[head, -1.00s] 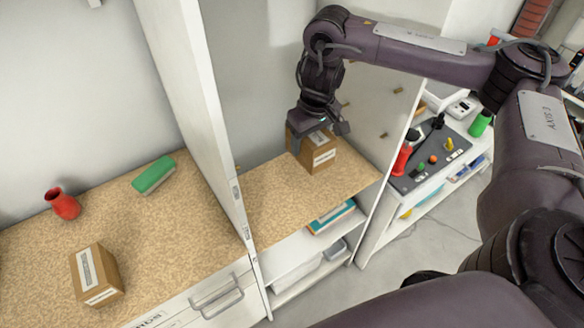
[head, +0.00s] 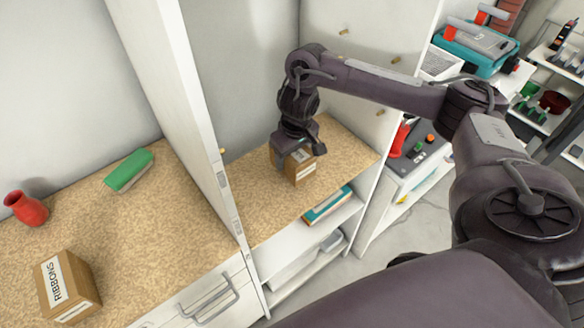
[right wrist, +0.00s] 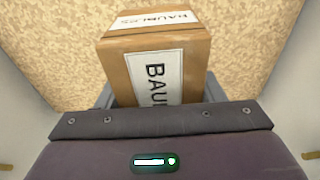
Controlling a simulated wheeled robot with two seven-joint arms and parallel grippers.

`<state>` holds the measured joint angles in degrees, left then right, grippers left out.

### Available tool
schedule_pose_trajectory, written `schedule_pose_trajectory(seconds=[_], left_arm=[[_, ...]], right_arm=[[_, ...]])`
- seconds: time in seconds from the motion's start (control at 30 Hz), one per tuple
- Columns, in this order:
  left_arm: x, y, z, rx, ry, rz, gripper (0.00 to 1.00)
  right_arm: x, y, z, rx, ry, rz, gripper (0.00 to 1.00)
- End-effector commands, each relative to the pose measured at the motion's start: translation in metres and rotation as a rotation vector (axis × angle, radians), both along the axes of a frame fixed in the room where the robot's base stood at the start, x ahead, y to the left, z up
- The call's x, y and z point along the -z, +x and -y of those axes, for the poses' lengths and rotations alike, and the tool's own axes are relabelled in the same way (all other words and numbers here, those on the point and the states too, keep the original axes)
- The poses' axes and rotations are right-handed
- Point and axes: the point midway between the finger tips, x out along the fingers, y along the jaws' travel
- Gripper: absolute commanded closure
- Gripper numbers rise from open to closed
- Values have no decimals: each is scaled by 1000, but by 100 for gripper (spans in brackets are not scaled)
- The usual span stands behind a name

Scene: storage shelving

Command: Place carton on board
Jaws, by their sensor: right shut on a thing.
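My right gripper (head: 300,154) is shut on a brown carton (head: 301,172) in the middle bay of the shelving. The carton also shows in the right wrist view (right wrist: 183,66), upright between the jaws, with a white label reading BAUBLES, partly hidden by the gripper. The speckled tan board (head: 345,152) lies directly under and around the carton. I cannot tell whether the carton's base touches the board. My left gripper is not in view.
A teal-edged item (head: 327,205) lies on the shelf below. Board is clear right of the carton.

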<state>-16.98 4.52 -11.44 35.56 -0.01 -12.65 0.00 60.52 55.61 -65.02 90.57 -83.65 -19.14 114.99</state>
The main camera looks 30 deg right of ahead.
Motion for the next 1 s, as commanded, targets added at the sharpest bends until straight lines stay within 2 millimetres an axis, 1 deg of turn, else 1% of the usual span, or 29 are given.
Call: schedule_pose_trajectory(seconds=[0.03, 0.13, 0.2, 0.23, 0.3, 0.4, 0.63, 0.77, 0.8, 0.93, 1.0], left_arm=[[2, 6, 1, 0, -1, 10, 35], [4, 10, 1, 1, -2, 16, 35], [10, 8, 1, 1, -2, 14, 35], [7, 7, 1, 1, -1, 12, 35], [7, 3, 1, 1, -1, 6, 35], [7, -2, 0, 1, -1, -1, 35], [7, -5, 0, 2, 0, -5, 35], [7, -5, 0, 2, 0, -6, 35], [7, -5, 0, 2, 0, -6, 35], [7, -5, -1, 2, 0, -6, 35], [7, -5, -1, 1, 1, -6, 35]], right_arm=[[4, 0, 0, 0, 1, 0, 63], [10, 0, 0, 0, 0, 0, 63], [20, -1, 0, 1, 1, -2, 63], [21, -1, 0, 1, 1, -3, 63], [32, -1, 0, 1, 1, -3, 63], [42, 0, 0, 1, -1, 0, 63], [42, 0, 0, 0, -1, 1, 63], [45, 0, 0, 0, 0, 0, 63], [45, 0, 0, 0, 0, 0, 34], [45, 0, 0, 0, 0, 0, 17], [45, 0, 0, 0, 0, 0, 17]])
